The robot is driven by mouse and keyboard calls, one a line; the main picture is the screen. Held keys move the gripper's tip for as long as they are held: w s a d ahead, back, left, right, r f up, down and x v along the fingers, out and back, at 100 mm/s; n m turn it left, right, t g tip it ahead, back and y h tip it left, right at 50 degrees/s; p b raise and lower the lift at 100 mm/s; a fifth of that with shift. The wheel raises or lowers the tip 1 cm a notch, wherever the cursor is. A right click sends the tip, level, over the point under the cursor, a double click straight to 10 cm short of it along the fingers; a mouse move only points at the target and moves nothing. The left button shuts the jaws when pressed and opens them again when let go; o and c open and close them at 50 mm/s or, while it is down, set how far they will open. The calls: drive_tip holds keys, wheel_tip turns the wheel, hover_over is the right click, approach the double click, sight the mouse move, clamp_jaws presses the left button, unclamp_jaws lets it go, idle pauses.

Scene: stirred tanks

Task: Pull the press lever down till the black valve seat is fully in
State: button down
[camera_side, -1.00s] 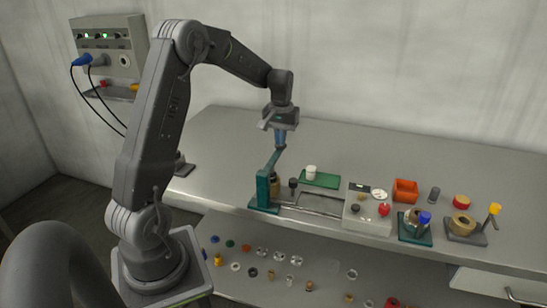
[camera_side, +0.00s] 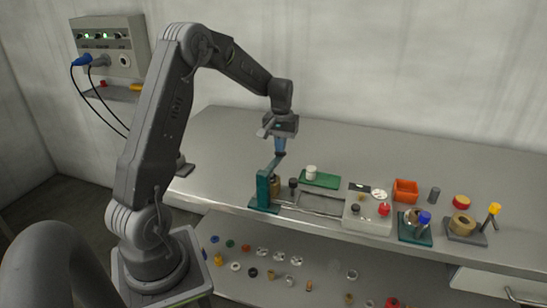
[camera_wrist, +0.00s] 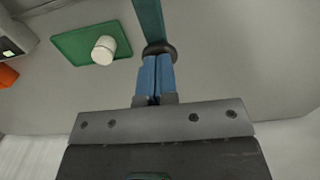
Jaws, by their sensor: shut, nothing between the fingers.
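The green press (camera_side: 263,190) stands at the front left of the bench. Its teal lever (camera_wrist: 150,20) slopes up from the press to a dark knob (camera_wrist: 160,47) at its end. My gripper (camera_side: 280,154) is shut and empty, with blue fingers pointing down onto the knob. In the wrist view its closed fingertips (camera_wrist: 157,60) are right at the knob and appear to touch it. A brass-coloured body (camera_side: 275,185) stands at the press, partly hidden by the frame. I cannot make out the black valve seat or how deep it sits.
A green mat (camera_side: 325,182) with a white cylinder (camera_side: 311,172) lies right of the press. Further right are a grey control box (camera_side: 368,212), an orange bin (camera_side: 405,190) and fixtures. The bench behind is clear. Several small parts lie on the lower shelf.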

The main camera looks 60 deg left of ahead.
drive_tip(key=shift+f, duration=0.8)
drive_tip(key=shift+r, duration=0.1)
drive_tip(key=shift+r, duration=2.55)
drive_tip(key=shift+r, duration=0.1)
wheel_tip(320, 180, up, 7)
drive_tip(key=shift+r, duration=0.2)
drive_tip(key=s+d+r+m+t, duration=0.1)
drive_tip(key=s+d+r+m, duration=0.2)
drive_tip(key=d, duration=0.7)
drive_tip(key=s+d+m+t, duration=0.4)
drive_tip(key=s+d+m, duration=0.2)
drive_tip(key=s+d, duration=1.1)
drive_tip(key=shift+f+t, duration=0.25)
drive_tip(key=shift+t, duration=0.05)
